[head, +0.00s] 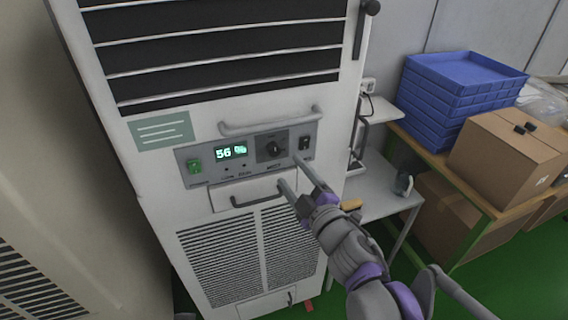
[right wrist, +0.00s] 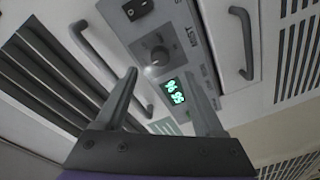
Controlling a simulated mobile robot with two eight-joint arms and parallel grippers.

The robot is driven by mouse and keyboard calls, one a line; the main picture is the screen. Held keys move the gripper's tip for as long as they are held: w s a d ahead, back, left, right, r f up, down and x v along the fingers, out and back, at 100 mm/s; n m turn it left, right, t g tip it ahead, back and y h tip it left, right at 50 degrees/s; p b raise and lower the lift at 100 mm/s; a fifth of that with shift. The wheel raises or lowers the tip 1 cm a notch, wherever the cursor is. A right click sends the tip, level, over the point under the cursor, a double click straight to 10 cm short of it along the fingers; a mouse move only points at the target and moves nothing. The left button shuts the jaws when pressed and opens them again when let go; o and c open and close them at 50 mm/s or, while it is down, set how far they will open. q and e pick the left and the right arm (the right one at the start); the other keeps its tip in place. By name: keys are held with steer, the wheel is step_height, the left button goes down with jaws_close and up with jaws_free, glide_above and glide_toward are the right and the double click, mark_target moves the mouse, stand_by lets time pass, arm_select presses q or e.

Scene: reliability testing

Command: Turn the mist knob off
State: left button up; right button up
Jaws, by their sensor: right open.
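The mist knob (head: 273,149) is a round black dial on the grey control panel (head: 205,155) of a tall white cabinet. It shows in the right wrist view (right wrist: 158,54) too, just beyond and between my fingertips. My right gripper (head: 294,173) is open and empty, in front of the panel, below and right of the knob. Its two fingers also show in the right wrist view (right wrist: 161,75), spread apart. No contact with the knob is visible. The knob's exact setting is too small to read. My left gripper is not in view.
The panel has a lit green display (head: 231,152), a green switch (head: 195,167) and a black switch (head: 305,143). Handles stick out above (head: 270,121) and below (head: 258,197) the panel. Blue trays (head: 455,85) and a cardboard box (head: 510,150) stand on a table at right.

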steer(key=shift+v, duration=1.8)
steer(key=s+d+f+m+g+h+p, duration=0.1)
steer(key=s+d+f+m+g+h, duration=0.4)
steer(key=d+f+m+h, duration=0.7)
steer(key=s+f+m+g+y, duration=0.4)
steer(key=s+f, duration=0.5)
steer(key=s, duration=0.5)
steer(key=shift+d+g+y+p, duration=0.3)
steer(key=shift+g+p, duration=0.05)
steer(key=shift+g, duration=0.65)
